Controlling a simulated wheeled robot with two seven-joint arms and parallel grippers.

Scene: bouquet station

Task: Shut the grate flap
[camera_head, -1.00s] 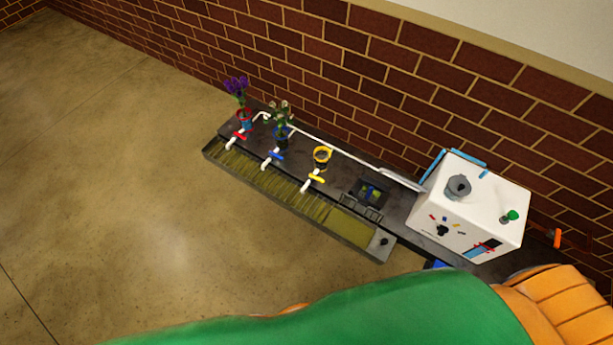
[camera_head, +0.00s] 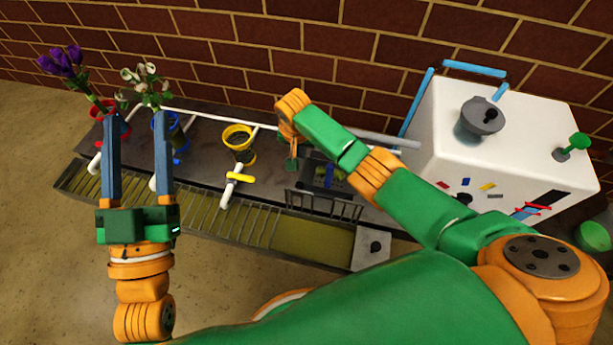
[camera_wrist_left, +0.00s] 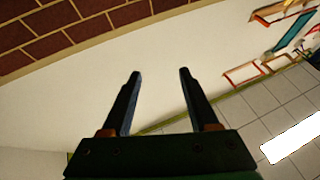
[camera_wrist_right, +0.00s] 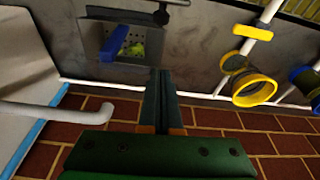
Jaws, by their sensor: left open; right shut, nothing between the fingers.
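The grate flap (camera_head: 324,205) is a dark barred panel at the front edge of a recessed box (camera_head: 345,178) in the counter. It stands open, and the box is uncovered. A blue thing (camera_wrist_right: 114,42) and a yellow-green thing (camera_wrist_right: 136,49) lie inside the box in the right wrist view. My right gripper (camera_wrist_right: 160,72) is shut and empty beside the box, on its wall side. In the head view its fingers are mostly hidden by my arm. My left gripper (camera_head: 135,114) is open and empty, in front of the flower pots and well left of the flap.
A white machine (camera_head: 500,140) stands right of the box. A yellow-ringed holder (camera_head: 237,137) is to its left, with a yellow-handled tap (camera_head: 240,177). Purple flowers (camera_head: 62,62) and white flowers (camera_head: 145,80) stand further left. A slatted trough (camera_head: 225,215) runs along the front; brick wall behind.

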